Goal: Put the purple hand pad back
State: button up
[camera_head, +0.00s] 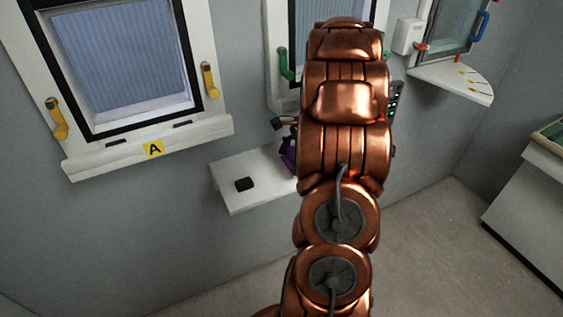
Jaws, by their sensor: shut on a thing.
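The purple hand pad (288,154) shows only in part, at the left edge of my copper-coloured arm, just above the white wall shelf (232,196). A small dark part of my gripper (284,124) shows directly above the pad. My gripper is shut on the pad; its fingers are mostly hidden behind my arm. I cannot tell whether the pad touches the shelf.
A window with yellow handles (210,80) and a label A (153,149) is at the left. A second window has a green handle (284,66). A corner shelf (455,82) with small yellow items is at upper right. A white cabinet (530,215) stands at right.

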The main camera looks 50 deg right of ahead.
aim_at(285, 158)
jog(key=shift+w+a+f, duration=0.1)
jog(key=shift+w+a, duration=0.1)
jog(key=shift+w, duration=1.05)
jog(key=shift+w+a+f+p, duration=0.15)
jog(key=shift+f+p, duration=0.3)
jog(key=shift+f, duration=0.5)
jog(key=shift+w+d+f+p, duration=0.15)
jog(key=shift+f+p, duration=0.3)
jog(key=shift+f, duration=0.45)
jog(key=o, duration=1.2)
jog(key=shift+a, duration=0.1)
